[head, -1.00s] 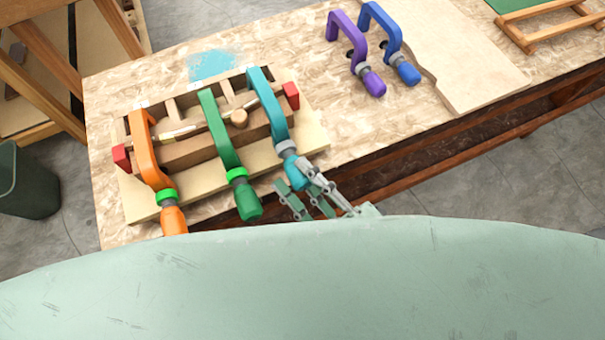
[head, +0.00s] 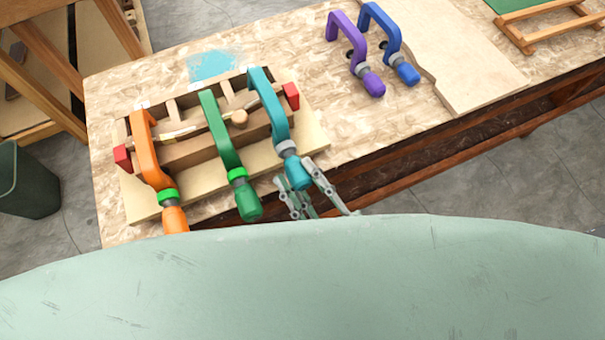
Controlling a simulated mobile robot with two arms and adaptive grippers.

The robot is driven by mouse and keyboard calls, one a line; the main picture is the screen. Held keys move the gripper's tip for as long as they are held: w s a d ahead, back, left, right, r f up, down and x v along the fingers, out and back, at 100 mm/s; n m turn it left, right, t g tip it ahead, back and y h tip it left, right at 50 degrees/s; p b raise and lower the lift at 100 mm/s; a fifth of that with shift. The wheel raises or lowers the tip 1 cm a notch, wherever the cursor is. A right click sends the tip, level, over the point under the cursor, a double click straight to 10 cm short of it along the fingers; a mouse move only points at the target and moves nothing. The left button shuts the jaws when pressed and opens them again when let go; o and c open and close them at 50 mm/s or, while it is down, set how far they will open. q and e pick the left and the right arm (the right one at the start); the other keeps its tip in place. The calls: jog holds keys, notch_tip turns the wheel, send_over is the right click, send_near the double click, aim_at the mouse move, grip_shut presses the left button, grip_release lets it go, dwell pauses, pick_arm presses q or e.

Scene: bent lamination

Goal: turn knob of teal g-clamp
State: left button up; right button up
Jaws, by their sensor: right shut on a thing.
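The teal g-clamp (head: 273,108) sits at the right end of the wooden lamination form (head: 185,151), its frame reaching over the form. Its teal knob (head: 297,173) points toward me past the table's front edge. My right gripper (head: 296,182) is shut on this knob, with one finger on each side of it. The lower part of the gripper is hidden behind my own pale green body. My left gripper is not in view.
A green clamp (head: 219,130) and an orange clamp (head: 147,150) stand left of the teal one on the same form. A purple clamp (head: 351,43) and a blue clamp (head: 389,37) stand farther back right, beside a wooden board (head: 470,60). The tabletop between is clear.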

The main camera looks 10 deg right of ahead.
jog(key=shift+m+t+h, duration=0.4)
jog(key=shift+m+t, duration=0.1)
jog(key=shift+m, duration=0.7)
jog(key=o, duration=1.1)
jog(key=v, duration=1.2)
